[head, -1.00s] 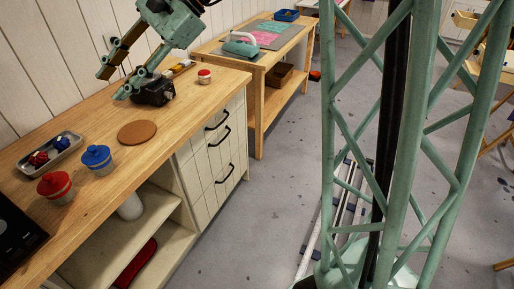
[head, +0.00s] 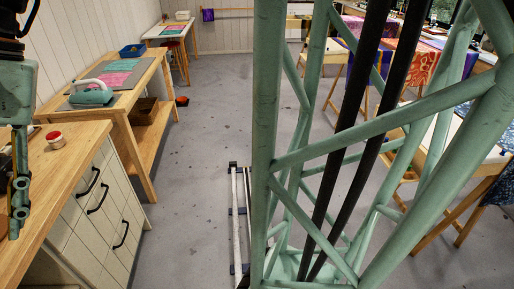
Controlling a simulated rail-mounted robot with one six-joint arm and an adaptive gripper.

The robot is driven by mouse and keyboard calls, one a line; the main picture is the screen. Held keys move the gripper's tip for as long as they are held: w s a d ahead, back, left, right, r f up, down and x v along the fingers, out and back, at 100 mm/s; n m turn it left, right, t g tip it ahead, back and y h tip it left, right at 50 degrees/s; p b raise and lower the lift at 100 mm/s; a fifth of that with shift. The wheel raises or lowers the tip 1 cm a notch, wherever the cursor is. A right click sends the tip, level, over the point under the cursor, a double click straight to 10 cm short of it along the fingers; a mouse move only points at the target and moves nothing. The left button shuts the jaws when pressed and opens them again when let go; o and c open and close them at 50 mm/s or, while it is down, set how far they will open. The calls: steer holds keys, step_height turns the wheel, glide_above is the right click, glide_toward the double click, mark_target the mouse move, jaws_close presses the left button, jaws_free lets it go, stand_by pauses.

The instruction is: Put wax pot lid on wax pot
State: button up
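My gripper (head: 17,205) hangs at the left edge of the head view, pointing down over the wooden counter (head: 66,172). It is seen side-on and partly cut off by the frame, so its opening and anything in it cannot be made out. No wax pot or wax pot lid can be identified in the current view. A small white jar with a red top (head: 55,139) stands on the counter to the right of my gripper.
Drawers with black handles (head: 98,197) front the counter. Behind it, a wooden bench (head: 150,78) holds a teal tool (head: 91,92), a mat and a blue tray (head: 132,50). Tables with coloured cloths (head: 408,62) stand at right.

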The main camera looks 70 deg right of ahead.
steer(key=s+d+n+t+h, duration=0.1)
steer(key=s+d+n+h, duration=0.1)
steer(key=s+d, duration=0.3)
steer(key=s+d+n+t+h, duration=0.2)
steer(key=s+d, duration=0.4)
steer(key=s, duration=0.6)
steer(key=shift+s+d+f+n+h, duration=0.2)
steer(key=shift+n+h, duration=0.5)
steer(key=shift+n, duration=0.5)
stand_by(0.7)
